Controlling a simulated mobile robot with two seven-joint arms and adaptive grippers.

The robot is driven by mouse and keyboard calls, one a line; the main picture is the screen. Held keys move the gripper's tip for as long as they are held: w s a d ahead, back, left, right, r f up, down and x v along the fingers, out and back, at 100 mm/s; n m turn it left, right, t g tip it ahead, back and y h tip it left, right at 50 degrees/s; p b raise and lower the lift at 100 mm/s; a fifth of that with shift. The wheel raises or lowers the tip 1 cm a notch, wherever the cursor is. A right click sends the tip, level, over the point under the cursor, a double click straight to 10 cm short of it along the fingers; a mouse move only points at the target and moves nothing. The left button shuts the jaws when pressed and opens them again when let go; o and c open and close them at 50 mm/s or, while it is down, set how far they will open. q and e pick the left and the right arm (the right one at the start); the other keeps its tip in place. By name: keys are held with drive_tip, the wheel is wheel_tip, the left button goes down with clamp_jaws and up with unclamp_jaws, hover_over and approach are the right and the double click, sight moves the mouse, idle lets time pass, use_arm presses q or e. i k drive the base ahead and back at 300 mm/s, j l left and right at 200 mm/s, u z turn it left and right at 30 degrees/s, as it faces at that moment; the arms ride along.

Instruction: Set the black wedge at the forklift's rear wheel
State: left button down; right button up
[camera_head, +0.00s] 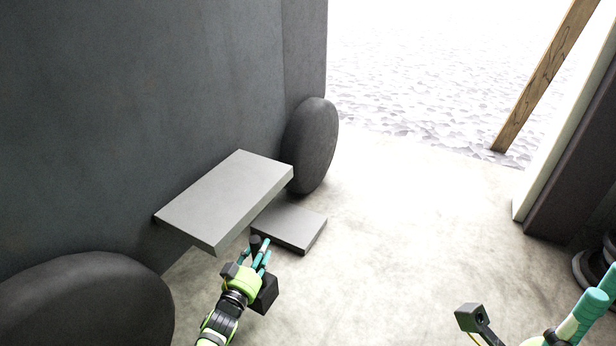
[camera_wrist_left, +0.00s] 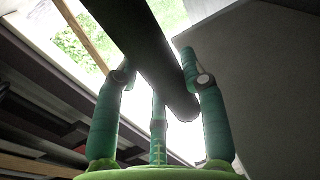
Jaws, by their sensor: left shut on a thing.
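The forklift is the dark grey body (camera_head: 150,90) on the left in the head view. It has a large dark wheel (camera_head: 80,305) at the lower left and another dark wheel (camera_head: 312,146) farther off; I cannot tell which is the rear one. My left gripper (camera_head: 260,247) is shut on a dark piece, likely the black wedge (camera_head: 255,242), just in front of the forklift's step. In the left wrist view the dark piece (camera_wrist_left: 150,60) runs between the fingers with a rounded end; its wedge shape does not show. My right gripper (camera_head: 598,298) is at the lower right, partly cut off.
A grey step plate (camera_head: 225,195) juts from the forklift between the wheels, with a lower grey slab (camera_head: 292,226) below and right of it. The pale floor (camera_head: 400,220) in the middle is clear. A wooden post (camera_head: 545,75) leans at the upper right.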

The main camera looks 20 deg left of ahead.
sight(291, 225)
drive_tip(key=i+j, duration=0.1)
drive_tip(key=i, duration=0.45)
drive_tip(key=i+j+z, duration=0.1)
drive_tip(key=i, duration=0.45)
